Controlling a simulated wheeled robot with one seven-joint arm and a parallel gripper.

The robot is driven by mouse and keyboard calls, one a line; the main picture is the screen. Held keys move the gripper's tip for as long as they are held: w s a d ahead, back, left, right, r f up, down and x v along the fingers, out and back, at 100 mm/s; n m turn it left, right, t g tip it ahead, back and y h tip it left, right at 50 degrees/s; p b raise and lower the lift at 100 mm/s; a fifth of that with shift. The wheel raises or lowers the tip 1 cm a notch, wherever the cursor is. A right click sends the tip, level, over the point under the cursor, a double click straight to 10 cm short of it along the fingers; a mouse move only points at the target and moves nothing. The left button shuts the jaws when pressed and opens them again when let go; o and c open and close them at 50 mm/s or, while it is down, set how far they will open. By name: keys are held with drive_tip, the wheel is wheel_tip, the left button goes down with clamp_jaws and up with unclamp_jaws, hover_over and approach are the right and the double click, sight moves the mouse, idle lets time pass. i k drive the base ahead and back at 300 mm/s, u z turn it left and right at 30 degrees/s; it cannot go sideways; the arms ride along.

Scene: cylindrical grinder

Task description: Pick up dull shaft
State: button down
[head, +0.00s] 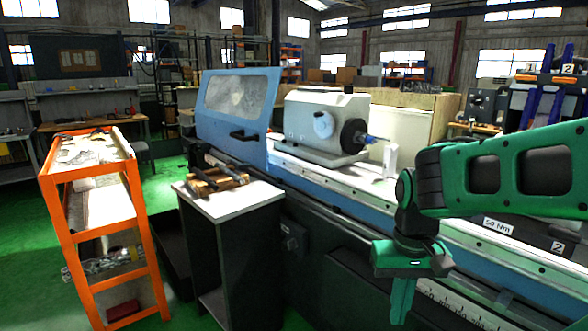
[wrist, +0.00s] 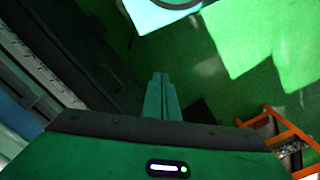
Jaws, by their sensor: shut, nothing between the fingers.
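Dark shaft-like pieces (head: 203,176) lie on a small wooden holder (head: 232,184) on top of the dark cabinet (head: 240,208) left of centre in the head view. They are too small to tell which one is dull. My gripper (head: 402,316) hangs pointing down at the lower right of the head view, in front of the grinder and well to the right of the cabinet. Its fingers also show in the wrist view (wrist: 160,78), together and empty, over green floor. No shaft shows in the wrist view.
The blue and white cylindrical grinder (head: 325,118) runs along behind the cabinet and my arm. An orange-framed shelf cart (head: 53,205) stands to the left, and an orange frame (wrist: 270,120) shows at lower right in the wrist view. Green floor lies open at the left.

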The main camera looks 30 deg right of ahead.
sight(200, 175)
drive_tip(key=u, duration=0.25)
drive_tip(key=i, duration=0.65)
drive_tip(key=u, duration=0.4)
drive_tip(key=i, duration=1.1)
drive_tip(key=z, duration=0.55)
drive_tip(key=i, duration=0.9)
drive_tip(key=z, duration=0.5)
